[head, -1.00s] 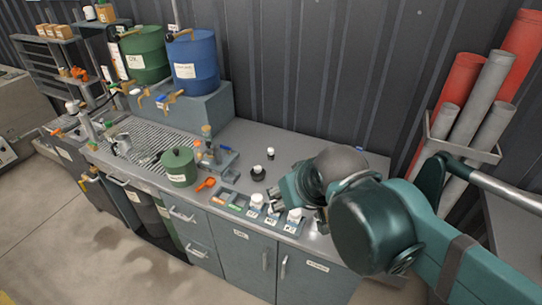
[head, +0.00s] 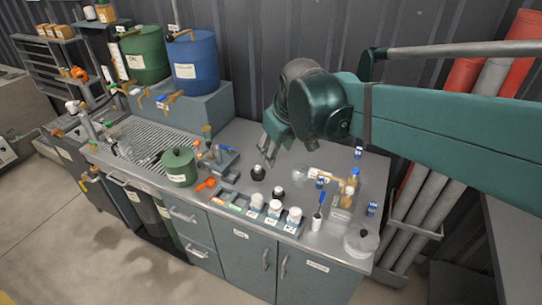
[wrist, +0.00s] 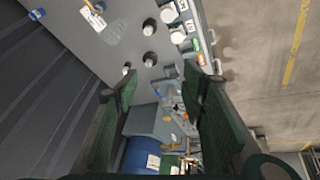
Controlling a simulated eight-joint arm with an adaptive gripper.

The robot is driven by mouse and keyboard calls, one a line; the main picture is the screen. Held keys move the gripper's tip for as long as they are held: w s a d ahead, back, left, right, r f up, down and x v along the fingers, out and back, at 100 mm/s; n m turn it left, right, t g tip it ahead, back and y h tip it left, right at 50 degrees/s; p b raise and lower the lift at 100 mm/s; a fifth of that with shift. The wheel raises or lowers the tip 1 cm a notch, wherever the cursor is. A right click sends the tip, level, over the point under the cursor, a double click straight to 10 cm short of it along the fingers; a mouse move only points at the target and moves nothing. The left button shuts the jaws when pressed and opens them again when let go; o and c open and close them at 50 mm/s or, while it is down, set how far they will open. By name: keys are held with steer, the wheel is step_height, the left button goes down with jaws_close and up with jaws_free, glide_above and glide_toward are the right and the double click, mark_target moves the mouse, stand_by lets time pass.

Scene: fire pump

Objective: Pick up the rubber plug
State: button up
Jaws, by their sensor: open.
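Small dark round pieces with pale tops stand on the grey bench. One (head: 258,173) is just in front of my gripper and another (head: 278,193) is nearer the front row. In the wrist view these show as a dark piece near the middle (wrist: 149,58), one above it (wrist: 150,26), and a smaller pale-topped one (wrist: 126,69) by the left finger. I cannot tell for sure which is the rubber plug. My gripper (head: 269,153) is open and empty above the bench; its two fingers (wrist: 160,78) are spread wide in the wrist view.
White-capped jars (head: 274,210) stand in a row along the bench's front edge. A flask (head: 300,174), small bottles (head: 352,183) and a clear round vessel (head: 361,242) are on the right. A green canister (head: 179,166) and blue drum (head: 192,62) are left. The corrugated wall (head: 260,60) is close behind.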

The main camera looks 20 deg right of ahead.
steer(key=w+d+f+n+g, duration=0.1)
steer(key=w+d+f+n, duration=0.2)
steer(key=w, duration=0.8)
steer(key=w+d+f+n+g, duration=0.2)
steer(key=w+d+f, duration=0.15)
steer(key=w, duration=0.85)
steer(key=w+d+f+n, duration=0.1)
steer(key=w+d+f, duration=0.1)
steer(key=w+f, duration=0.3)
steer(key=w+d+f+n+g, duration=0.1)
steer(key=w+d+f+n, duration=0.1)
steer(key=w+f, duration=0.3)
steer(key=w+d+f+n+g, duration=0.1)
steer(key=w+d+f, duration=0.1)
steer(key=w+f, duration=0.3)
steer(key=shift+w+f+n, duration=0.2)
steer(key=shift+f, duration=1)
steer(key=shift+w+f+n, duration=0.2)
steer(key=shift+f, duration=0.95)
steer(key=shift+w+f, duration=0.2)
steer(key=shift+f, duration=0.25)
steer(key=shift+f, duration=0.1)
steer(key=shift+f, duration=1.2)
steer(key=shift+f, duration=0.1)
